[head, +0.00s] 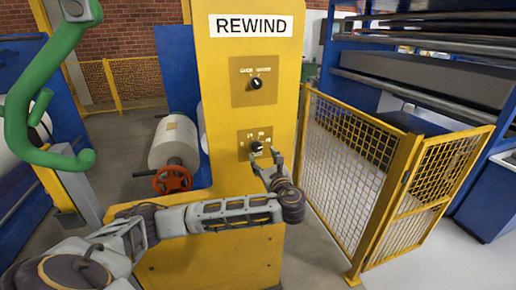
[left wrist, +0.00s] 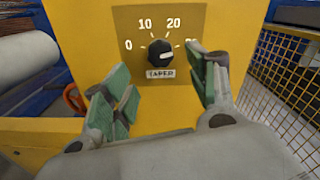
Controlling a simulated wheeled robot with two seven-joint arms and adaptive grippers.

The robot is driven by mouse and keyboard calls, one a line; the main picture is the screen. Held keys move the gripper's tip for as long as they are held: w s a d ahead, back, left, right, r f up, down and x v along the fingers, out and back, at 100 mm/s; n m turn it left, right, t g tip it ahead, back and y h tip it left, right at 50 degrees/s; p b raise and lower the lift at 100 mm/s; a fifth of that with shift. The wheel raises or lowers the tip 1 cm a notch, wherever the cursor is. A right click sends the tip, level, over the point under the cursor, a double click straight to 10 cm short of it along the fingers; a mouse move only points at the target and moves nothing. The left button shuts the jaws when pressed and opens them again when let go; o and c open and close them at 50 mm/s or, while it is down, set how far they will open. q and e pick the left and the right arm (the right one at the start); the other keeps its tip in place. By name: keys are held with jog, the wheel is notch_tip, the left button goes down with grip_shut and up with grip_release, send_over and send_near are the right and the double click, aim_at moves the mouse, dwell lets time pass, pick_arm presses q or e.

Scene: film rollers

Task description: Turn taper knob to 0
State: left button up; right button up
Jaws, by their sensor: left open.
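The taper knob (left wrist: 160,53) is black and round, on a brass-coloured plate (left wrist: 190,18) with a TAPER label below it. Dial marks 0, 10 and 20 are readable, and the mark at the right is partly hidden by a finger. A pale pointer line shows on the knob, seemingly toward its right side. In the head view the knob (head: 256,147) sits on the lower plate of the yellow REWIND panel. My left gripper (head: 267,163) is open just in front of it. In the left wrist view its green-padded fingers (left wrist: 163,86) are spread below and either side of the knob, apart from it.
Another knob (head: 256,84) is on the upper plate. A yellow mesh fence (head: 345,170) stands close on the right. A white roller (head: 175,142) with a red handwheel (head: 172,180) is on the left, and a green curved bar (head: 40,90) is farther left.

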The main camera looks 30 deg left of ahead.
aim_at(258, 149)
pick_arm(q)
jog(key=shift+p+x, duration=0.85)
jog(key=shift+x, duration=3.1)
jog(key=c, duration=1)
jog(key=shift+c, duration=0.2)
